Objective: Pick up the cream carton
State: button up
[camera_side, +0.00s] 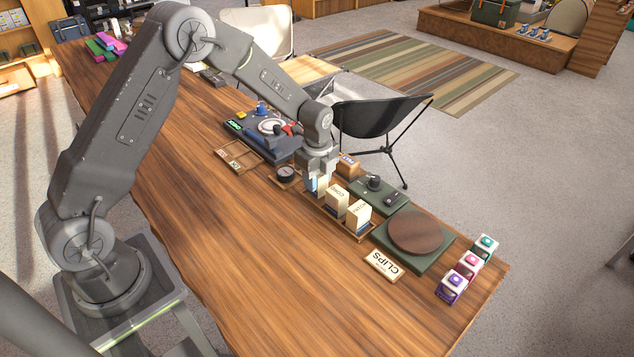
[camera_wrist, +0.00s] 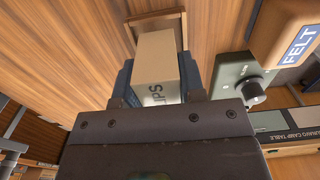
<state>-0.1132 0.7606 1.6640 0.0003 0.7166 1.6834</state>
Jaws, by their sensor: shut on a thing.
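My gripper (camera_side: 316,182) is shut on a cream carton (camera_wrist: 156,58), with one dark blue finger on each side of it in the wrist view. The carton's side carries lettering that ends in "PS"; the rest is hidden. In the side view the held carton (camera_side: 322,186) is mostly hidden behind the fingers. It is at the far end of a narrow wooden tray (camera_side: 341,232); I cannot tell whether it touches the tray. Two more cream cartons, a middle one (camera_side: 335,200) and a near one (camera_side: 358,214), stand in the tray.
Right of the tray are a green unit with a black knob (camera_side: 373,182) and a round brown disc (camera_side: 415,232) on a green base. A CLIPS sign (camera_side: 384,264) and several small coloured boxes (camera_side: 469,263) lie nearer the edge. The front left tabletop (camera_side: 270,290) is clear.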

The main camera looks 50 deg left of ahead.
jog(key=r, duration=0.3)
jog(key=shift+s+a+r, duration=0.1)
jog(key=shift+s+a, duration=0.05)
jog(key=shift+a, duration=0.2)
jog(key=s+a+r, duration=0.5)
jog(key=a+r, duration=0.1)
jog(key=a, duration=0.3)
jog(key=w+d+m, duration=0.3)
jog(key=w+d, duration=0.7)
jog(key=d, duration=0.4)
jog(key=w+d+f+m, duration=0.2)
jog(key=d, duration=1.9)
jog(key=shift+w+a+f, duration=0.15)
jog(key=shift+f, duration=2.1)
jog(key=shift+f, duration=0.25)
jog(key=shift+f, duration=0.25)
jog(key=shift+f, duration=0.1)
